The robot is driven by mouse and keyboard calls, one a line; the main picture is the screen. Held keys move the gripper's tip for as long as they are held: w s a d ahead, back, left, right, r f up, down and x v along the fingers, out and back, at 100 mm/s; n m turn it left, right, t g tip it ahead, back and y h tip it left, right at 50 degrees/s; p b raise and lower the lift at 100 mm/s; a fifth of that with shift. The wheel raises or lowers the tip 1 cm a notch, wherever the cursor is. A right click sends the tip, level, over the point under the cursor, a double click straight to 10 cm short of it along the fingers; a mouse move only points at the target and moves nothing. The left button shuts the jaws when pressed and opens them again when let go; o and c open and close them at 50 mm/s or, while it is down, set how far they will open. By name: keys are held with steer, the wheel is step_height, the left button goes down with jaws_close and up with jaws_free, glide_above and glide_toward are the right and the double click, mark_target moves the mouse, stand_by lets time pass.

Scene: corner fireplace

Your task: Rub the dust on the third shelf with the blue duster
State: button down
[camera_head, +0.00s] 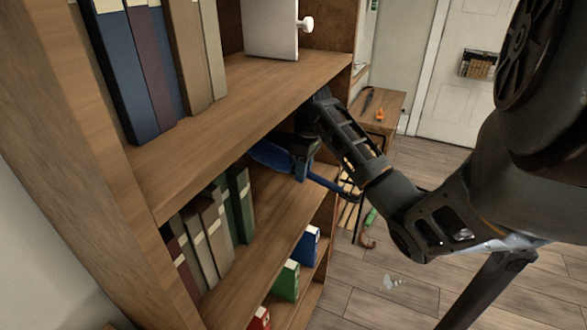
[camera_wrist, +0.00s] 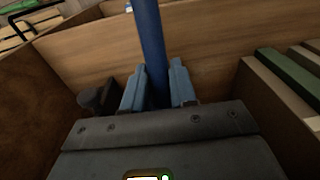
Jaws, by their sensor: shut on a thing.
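The blue duster (camera_head: 268,155) is inside the middle compartment of the bookcase, partly hidden by the shelf board above. Its blue handle (camera_head: 335,185) sticks out to the lower right, past the shelf's front edge. My gripper (camera_head: 303,168) is shut on the handle at the compartment's opening. In the wrist view the handle (camera_wrist: 148,40) runs up from between the two blue-grey fingers (camera_wrist: 158,90). The middle shelf board (camera_head: 268,220) lies below the duster. I cannot make out dust, or whether the duster head touches the board.
Books (camera_head: 205,235) stand at the left of the middle shelf. The upper shelf board (camera_head: 235,98) closes the space overhead and holds more books (camera_head: 150,60) and a white object (camera_head: 270,28). Binders (camera_head: 288,280) stand lower down. A small table (camera_head: 385,105) stands behind.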

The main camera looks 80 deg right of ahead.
steer(key=shift+w+f, duration=0.2)
steer(key=shift+f, duration=0.05)
steer(key=b, duration=0.6)
glide_above(301, 201)
step_height(301, 201, down, 6)
steer(key=shift+d+r, duration=0.1)
steer(key=shift+r, duration=0.1)
steer(key=shift+f+b, duration=0.5)
steer(key=shift+f, duration=0.65)
stand_by(0.4)
